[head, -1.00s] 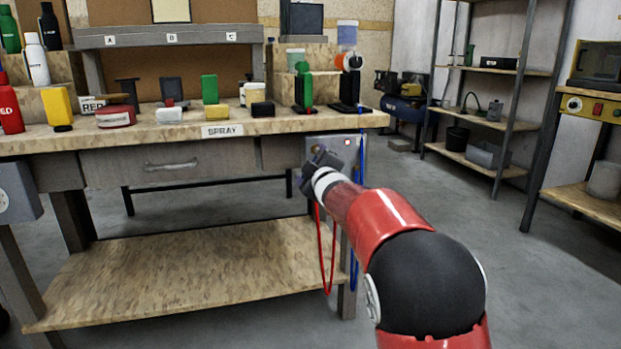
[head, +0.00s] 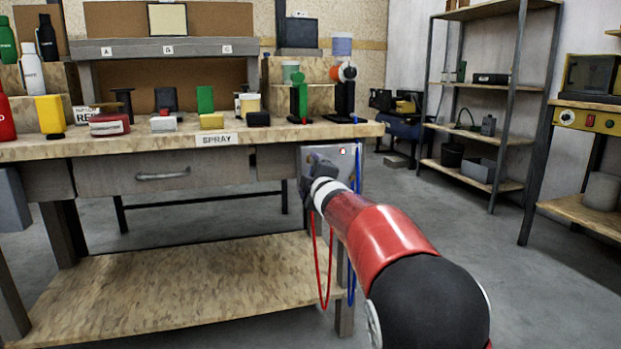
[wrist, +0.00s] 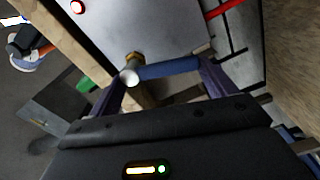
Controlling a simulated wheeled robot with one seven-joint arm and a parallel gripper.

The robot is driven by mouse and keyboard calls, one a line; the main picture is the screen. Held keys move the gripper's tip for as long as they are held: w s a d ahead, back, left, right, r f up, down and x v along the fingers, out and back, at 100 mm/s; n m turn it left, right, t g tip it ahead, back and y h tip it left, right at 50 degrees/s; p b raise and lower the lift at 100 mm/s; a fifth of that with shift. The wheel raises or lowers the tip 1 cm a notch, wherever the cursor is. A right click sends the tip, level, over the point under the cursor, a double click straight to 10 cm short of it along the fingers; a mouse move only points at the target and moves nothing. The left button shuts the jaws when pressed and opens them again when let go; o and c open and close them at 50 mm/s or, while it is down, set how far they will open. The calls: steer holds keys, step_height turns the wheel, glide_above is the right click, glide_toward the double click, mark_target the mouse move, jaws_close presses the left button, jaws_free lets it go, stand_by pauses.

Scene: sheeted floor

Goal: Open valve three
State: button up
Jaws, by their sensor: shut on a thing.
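A grey metal panel (head: 335,155) is fixed at the right front end of the workbench, and also shows in the wrist view (wrist: 165,25). In the wrist view a valve with a blue lever handle (wrist: 170,69) stands on it, with a brass stem (wrist: 135,57) and a pale round cap. My gripper (wrist: 165,80) has its fingers at both ends of the blue handle and is shut on it. In the head view my gripper (head: 308,187) is at the panel's left side and hides the valve. No valve number is readable.
A red hose (head: 325,285) and a blue hose (head: 352,285) hang below the panel. The workbench (head: 270,135) carries several bottles, blocks and stands. A red button or light (wrist: 77,6) is on the panel. Open floor (head: 430,240) lies to the right, before metal shelves.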

steer(key=o, duration=1.3)
steer(key=b+v, duration=0.1)
steer(key=v, duration=0.6)
steer(key=shift+s+d, duration=0.1)
steer(key=shift+s, duration=0.3)
